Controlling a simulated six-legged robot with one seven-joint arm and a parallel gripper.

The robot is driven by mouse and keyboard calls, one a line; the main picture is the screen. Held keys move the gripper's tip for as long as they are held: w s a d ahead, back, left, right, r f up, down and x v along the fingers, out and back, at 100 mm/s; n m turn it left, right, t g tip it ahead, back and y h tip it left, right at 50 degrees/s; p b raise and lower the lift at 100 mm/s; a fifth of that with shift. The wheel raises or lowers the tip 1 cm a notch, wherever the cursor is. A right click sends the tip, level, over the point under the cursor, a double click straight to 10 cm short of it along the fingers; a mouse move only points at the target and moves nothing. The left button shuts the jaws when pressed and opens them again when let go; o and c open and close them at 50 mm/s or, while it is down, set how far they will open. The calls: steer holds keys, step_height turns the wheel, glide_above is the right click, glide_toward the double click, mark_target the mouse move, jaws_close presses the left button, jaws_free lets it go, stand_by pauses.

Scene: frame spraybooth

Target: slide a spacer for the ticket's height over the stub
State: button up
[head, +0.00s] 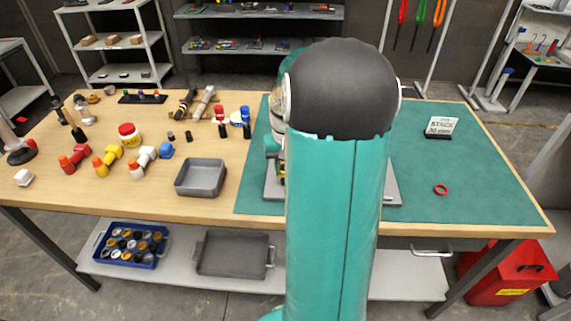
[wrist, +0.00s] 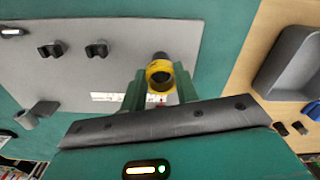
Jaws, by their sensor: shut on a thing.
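My gripper (wrist: 159,88) is shut on a yellow ring-shaped spacer (wrist: 152,66), held between its two green fingers in the wrist view. A dark round end, likely the stub (wrist: 159,55), shows just beyond the ring over the grey plate (wrist: 120,30). I cannot tell whether the ring is around the stub or only in front of it. In the head view my arm hides the gripper and most of the plate (head: 392,188). The ticket (head: 441,127) stands on the green mat at right; it reads "STACK" and a millimetre figure, perhaps 30. A red ring (head: 441,189) lies on the mat.
Two black clips (wrist: 96,49) stand on the plate. A grey tray (head: 201,177) sits left of the mat, with bottles and coloured fittings (head: 106,160) beyond it. A blue crate (head: 131,246) is on the lower shelf. The mat's right side is mostly clear.

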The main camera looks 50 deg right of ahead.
steer(key=shift+f, duration=1)
steer(key=o, duration=1)
steer(key=shift+o, duration=0.2)
steer(key=shift+r, duration=0.1)
step_height(320, 180, up, 14)
